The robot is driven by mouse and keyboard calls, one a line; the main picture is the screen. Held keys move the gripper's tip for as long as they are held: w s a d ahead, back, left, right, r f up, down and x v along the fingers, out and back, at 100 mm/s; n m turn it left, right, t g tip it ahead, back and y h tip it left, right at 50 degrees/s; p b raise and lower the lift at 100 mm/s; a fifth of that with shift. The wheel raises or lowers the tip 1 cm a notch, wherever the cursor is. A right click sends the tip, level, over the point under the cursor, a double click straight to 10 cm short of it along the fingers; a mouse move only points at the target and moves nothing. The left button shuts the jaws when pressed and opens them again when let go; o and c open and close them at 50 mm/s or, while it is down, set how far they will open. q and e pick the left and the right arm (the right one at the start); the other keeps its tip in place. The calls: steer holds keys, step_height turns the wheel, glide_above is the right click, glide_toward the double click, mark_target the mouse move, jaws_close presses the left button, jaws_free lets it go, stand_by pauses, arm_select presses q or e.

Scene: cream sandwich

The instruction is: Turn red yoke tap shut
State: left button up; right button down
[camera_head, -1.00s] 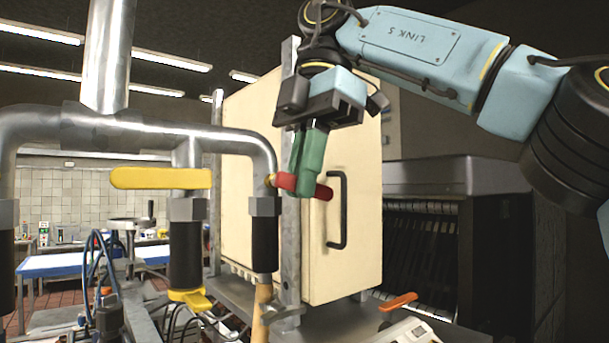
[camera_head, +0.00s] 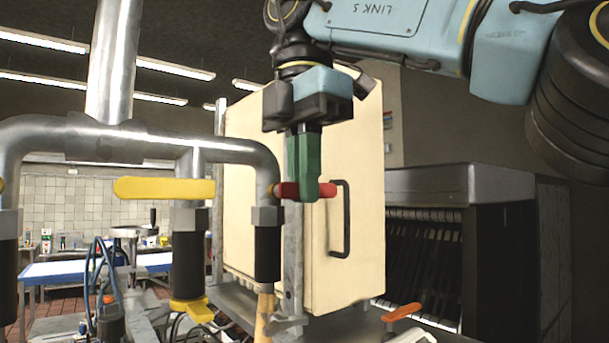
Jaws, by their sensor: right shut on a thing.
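The red tap handle (camera_head: 327,190) is on the right end of the steel pipe yoke (camera_head: 150,139), above a black hose sleeve (camera_head: 267,253). It lies about level and points right. My right gripper (camera_head: 306,192) comes down from above with green fingers, nearly upright, and is shut on the red handle. The fingers hide the handle's middle; red shows on both sides of them. My left gripper is not in view.
A yellow handle (camera_head: 165,188) sits on the yoke's middle branch, left of the red one. A cream cabinet (camera_head: 362,240) with a black door handle (camera_head: 346,222) stands close behind the gripper. An orange lever (camera_head: 402,311) is low on the right.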

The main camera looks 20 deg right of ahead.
steer(key=c, duration=1.9)
jaws_free()
steer(key=shift+f+y, duration=0.1)
steer(key=shift+y, duration=0.2)
